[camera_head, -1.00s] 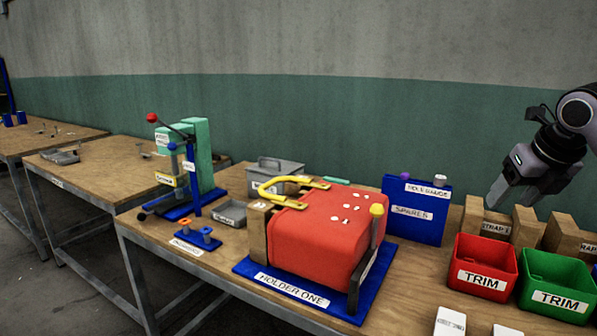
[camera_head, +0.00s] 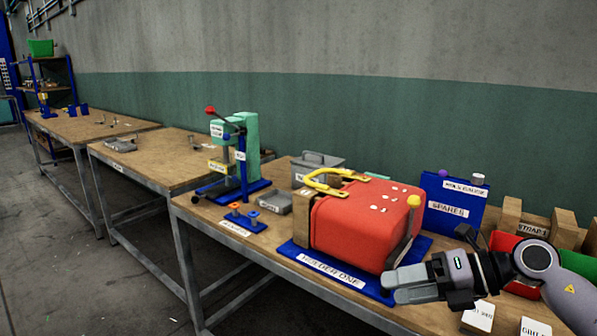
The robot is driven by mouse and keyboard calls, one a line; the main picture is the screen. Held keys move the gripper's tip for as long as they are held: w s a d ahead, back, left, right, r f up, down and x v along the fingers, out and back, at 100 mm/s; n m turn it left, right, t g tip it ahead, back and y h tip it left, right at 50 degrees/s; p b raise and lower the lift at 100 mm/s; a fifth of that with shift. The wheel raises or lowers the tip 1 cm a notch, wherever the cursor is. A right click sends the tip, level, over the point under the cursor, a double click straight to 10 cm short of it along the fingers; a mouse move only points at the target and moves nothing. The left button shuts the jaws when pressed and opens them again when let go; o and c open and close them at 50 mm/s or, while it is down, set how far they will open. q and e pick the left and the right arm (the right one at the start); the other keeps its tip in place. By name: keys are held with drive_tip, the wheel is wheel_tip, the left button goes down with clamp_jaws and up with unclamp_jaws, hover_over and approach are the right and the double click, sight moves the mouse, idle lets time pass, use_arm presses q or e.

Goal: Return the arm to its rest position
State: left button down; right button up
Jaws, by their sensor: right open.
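My right gripper (camera_head: 388,286) comes in from the lower right on my grey and black arm. Its pale fingers point left and it holds nothing that I can see. In the picture it lies in front of the right end of the blue HOLDER ONE base (camera_head: 318,264) and partly covers it. Whether it touches the base I cannot tell. A red case (camera_head: 362,226) with a yellow handle (camera_head: 330,180) sits in this holder, to the left of and above the gripper. My left gripper is not in view.
A blue SPARES stand (camera_head: 452,211) and wooden blocks (camera_head: 566,228) stand behind my arm. A red bin (camera_head: 500,243) is mostly hidden by the arm. A green and blue press (camera_head: 240,158) stands at the left, near a grey tray (camera_head: 276,203). White labelled cards (camera_head: 478,316) lie at the front.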

drive_tip(key=s+a+f+m+t+y, duration=0.2)
drive_tip(key=s+a+m+t+y, duration=0.1)
drive_tip(key=a+m+y, duration=0.25)
drive_tip(key=s+d+f+m+t+h, duration=0.3)
drive_tip(key=f+m+t+h, duration=0.25)
drive_tip(key=f+m, duration=0.4)
drive_tip(key=s+d+f+m+t+h, duration=0.2)
drive_tip(key=f+m+t+h, duration=0.3)
drive_tip(key=m, duration=0.8)
drive_tip(key=s+d+f+m+g+h, duration=0.1)
drive_tip(key=s+f+m+g+h, duration=0.3)
drive_tip(key=s+f, duration=0.9)
drive_tip(key=m+g, duration=0.2)
drive_tip(key=g, duration=0.1)
drive_tip(key=shift+s+d+f+m+h, duration=0.2)
drive_tip(key=shift+d+f+m+h, duration=0.1)
drive_tip(key=shift+f+m+h, duration=0.1)
